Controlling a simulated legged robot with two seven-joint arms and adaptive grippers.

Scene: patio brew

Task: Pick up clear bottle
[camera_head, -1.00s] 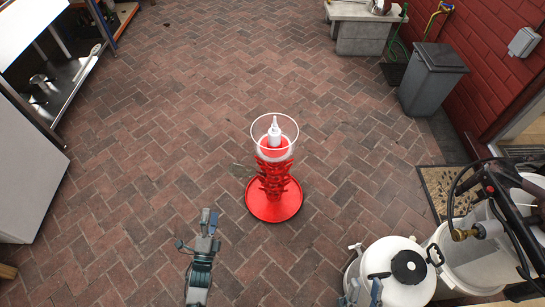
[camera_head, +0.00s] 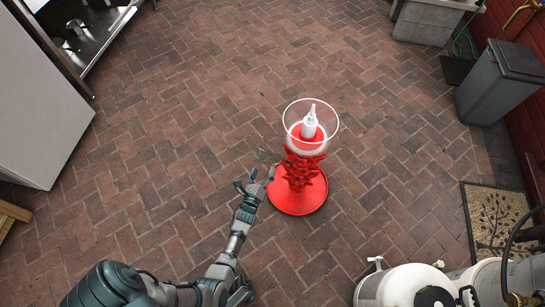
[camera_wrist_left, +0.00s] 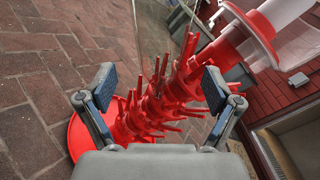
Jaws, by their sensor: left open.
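A faint see-through outline, likely the clear bottle (camera_head: 262,155), shows beside the red bottle tree (camera_head: 298,203) in the head view. In the left wrist view a clear, glass-like shape (camera_wrist_left: 163,35) rises at the top middle, in front of the tree's upper pegs; its lower end is hard to make out. My left gripper (camera_head: 255,178) is open and empty just left of the tree. In the left wrist view its two fingers (camera_wrist_left: 160,90) stand wide apart, with the red pegs seen between them. My right gripper is out of view.
A white pump bottle (camera_head: 309,125) stands in the round clear bowl on top of the tree. White containers (camera_head: 398,288) stand at the bottom right. A grey bin (camera_head: 500,85) and a doormat (camera_head: 495,222) are at the right. The brick floor left of the tree is clear.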

